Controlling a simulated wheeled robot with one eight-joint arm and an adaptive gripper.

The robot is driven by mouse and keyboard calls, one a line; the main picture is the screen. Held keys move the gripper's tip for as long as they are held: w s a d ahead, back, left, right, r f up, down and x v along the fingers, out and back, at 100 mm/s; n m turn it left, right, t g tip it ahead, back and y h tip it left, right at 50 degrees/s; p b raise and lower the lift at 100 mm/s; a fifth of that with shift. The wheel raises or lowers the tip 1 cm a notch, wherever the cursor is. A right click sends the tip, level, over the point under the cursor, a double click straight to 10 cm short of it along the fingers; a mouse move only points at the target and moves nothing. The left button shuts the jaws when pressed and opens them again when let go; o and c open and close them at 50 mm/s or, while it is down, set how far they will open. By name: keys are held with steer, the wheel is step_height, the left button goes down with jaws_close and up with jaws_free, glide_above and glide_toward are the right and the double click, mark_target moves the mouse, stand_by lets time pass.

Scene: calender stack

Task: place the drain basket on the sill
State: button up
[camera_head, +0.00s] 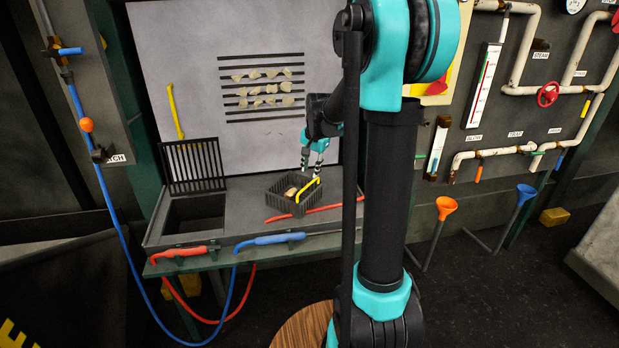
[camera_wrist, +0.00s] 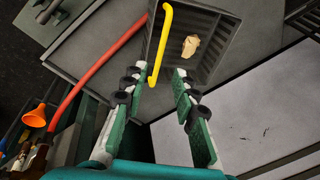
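The drain basket (camera_head: 282,200) is a dark slatted box with a yellow handle (camera_head: 309,187). It stands on the grey ledge (camera_head: 245,200), likely the sill, right of a square opening. A tan lump (camera_wrist: 190,45) lies inside the basket (camera_wrist: 222,55). My gripper (camera_head: 311,172) is just above the basket at its right side, pointing down. In the wrist view my gripper (camera_wrist: 158,76) is open, its two green fingers apart. The handle's lower end shows in the gap between the fingertips, nearer the left finger; I cannot tell whether they touch.
The square opening (camera_head: 195,214) has a dark grate (camera_head: 193,166) upright behind it. A red bar (camera_head: 330,209) lies beside the basket. Red (camera_head: 180,254) and blue (camera_head: 268,239) hose wands lie along the front edge. Dark bars bearing several tan lumps (camera_head: 262,89) are on the back panel.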

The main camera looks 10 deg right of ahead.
steer(key=v, duration=0.5)
steer(key=s+f+n, duration=0.4)
steer(key=s+f, duration=0.2)
steer(key=s, duration=0.7)
steer(key=s+f+n+t, duration=0.1)
steer(key=s+f+n, duration=0.4)
steer(key=s, duration=0.9)
step_height(320, 180, down, 2)
steer(key=shift+s+a+f+h, duration=0.1)
steer(key=shift+s+a+h, duration=0.2)
steer(key=shift+a, duration=0.2)
